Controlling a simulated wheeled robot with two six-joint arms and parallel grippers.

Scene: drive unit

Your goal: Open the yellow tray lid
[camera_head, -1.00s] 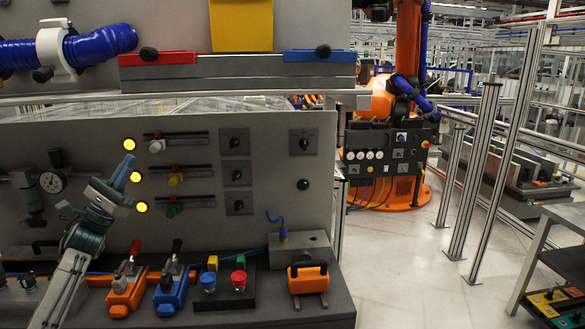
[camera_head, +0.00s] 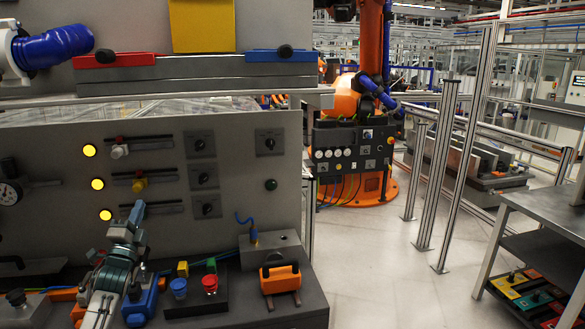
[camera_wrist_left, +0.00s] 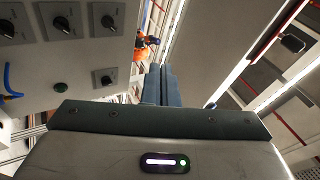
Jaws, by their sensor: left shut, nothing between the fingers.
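The yellow tray (camera_head: 503,287) sits on the lower shelf of a grey rack at the far right of the head view. Its lid looks closed, with a small dark handle on top, but it is small at this distance. My left gripper (camera_head: 137,212) is raised in front of the grey control panel at the left, shut and empty, far from the tray. In the left wrist view its fingers (camera_wrist_left: 160,86) are together with nothing between them. My right gripper is out of view.
Green (camera_head: 538,299) and red (camera_head: 560,309) trays lie beside the yellow one. The control bench (camera_head: 250,312) holds blue and orange clamps and buttons. Metal posts (camera_head: 460,170) stand between bench and rack. The pale floor (camera_head: 400,285) between them is clear.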

